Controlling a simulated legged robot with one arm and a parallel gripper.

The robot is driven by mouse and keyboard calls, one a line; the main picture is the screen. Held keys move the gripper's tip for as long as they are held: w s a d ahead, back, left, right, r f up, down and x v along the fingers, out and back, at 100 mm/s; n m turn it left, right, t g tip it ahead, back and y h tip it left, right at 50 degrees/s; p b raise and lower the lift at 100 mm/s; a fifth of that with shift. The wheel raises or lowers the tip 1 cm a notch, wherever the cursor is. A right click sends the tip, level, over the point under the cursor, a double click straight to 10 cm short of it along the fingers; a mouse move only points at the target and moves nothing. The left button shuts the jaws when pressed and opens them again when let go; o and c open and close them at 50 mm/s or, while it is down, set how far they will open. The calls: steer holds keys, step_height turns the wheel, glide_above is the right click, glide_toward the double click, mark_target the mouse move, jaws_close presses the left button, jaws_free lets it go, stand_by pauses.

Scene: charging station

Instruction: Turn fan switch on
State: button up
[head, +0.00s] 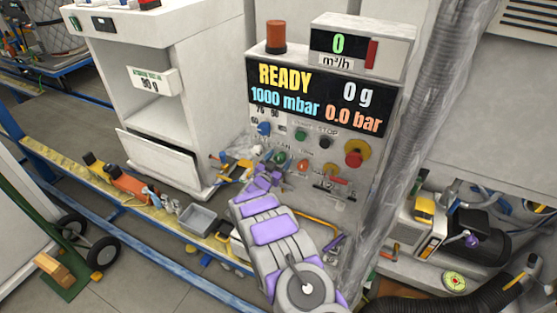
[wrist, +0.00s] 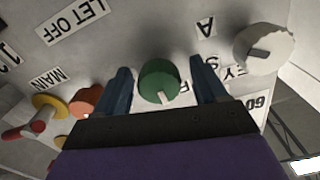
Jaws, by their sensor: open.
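In the wrist view a round green knob (wrist: 158,80) with a pale raised grip sits on the panel. My gripper (wrist: 162,72) is open, with one blue finger on each side of this knob. A gap shows between the fingers and the knob. I cannot tell how deep the fingertips reach. The label by the knob is mostly hidden, so I cannot read whether it is the fan switch. In the head view my arm reaches up to the lower part of the control panel (head: 340,118), and the gripper hides part of it.
In the wrist view an orange knob (wrist: 86,100) and a red-and-yellow handle (wrist: 38,120) lie left of the green knob, and a white knob (wrist: 262,48) lies right. In the head view a red emergency button (head: 354,154) sits right, beside a plastic-covered post (head: 405,110).

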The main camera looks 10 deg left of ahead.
steer(key=shift+w+d, duration=0.1)
steer(key=shift+w, duration=0.05)
steer(key=c, duration=1)
